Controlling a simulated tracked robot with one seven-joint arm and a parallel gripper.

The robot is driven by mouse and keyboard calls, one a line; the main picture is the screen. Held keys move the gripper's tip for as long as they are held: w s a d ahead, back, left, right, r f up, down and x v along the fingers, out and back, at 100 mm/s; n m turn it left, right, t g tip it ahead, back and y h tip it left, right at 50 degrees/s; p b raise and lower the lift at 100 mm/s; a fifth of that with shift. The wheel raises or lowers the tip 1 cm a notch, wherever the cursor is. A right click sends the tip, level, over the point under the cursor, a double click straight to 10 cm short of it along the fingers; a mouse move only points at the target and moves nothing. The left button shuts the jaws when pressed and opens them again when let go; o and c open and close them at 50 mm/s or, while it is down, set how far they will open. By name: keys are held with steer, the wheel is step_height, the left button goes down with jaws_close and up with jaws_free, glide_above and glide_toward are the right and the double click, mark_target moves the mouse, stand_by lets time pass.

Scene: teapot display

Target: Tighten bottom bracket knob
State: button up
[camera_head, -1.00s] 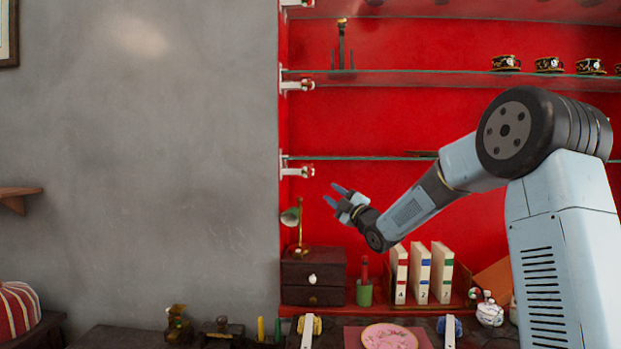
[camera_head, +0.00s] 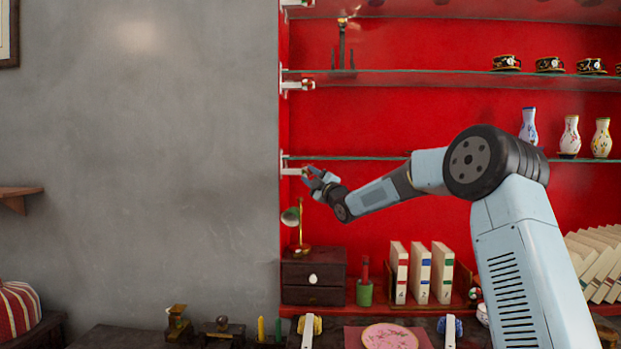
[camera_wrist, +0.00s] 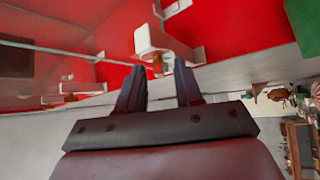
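The bottom bracket (camera_head: 290,171) is a white fitting at the left end of the lowest glass shelf, by the edge of the red wall. In the wrist view the white bracket (camera_wrist: 150,40) is straight ahead, with a small brownish knob (camera_wrist: 157,64) on its near side. My gripper (camera_head: 308,174) is right at the bracket and covers its knob in the head view. In the wrist view my gripper (camera_wrist: 158,68) has its two dark fingers apart. The knob appears in the gap between the fingertips, with no clear contact.
Two more brackets, a middle one (camera_head: 297,85) and a top one (camera_head: 297,3), sit above. Below are a brass lamp (camera_head: 299,220), a dark drawer box (camera_head: 313,277) and upright binders (camera_head: 420,273). Vases (camera_head: 571,135) stand on the lowest glass shelf to the right.

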steer(key=shift+a, duration=0.1)
steer(key=shift+c, duration=0.3)
jaws_close()
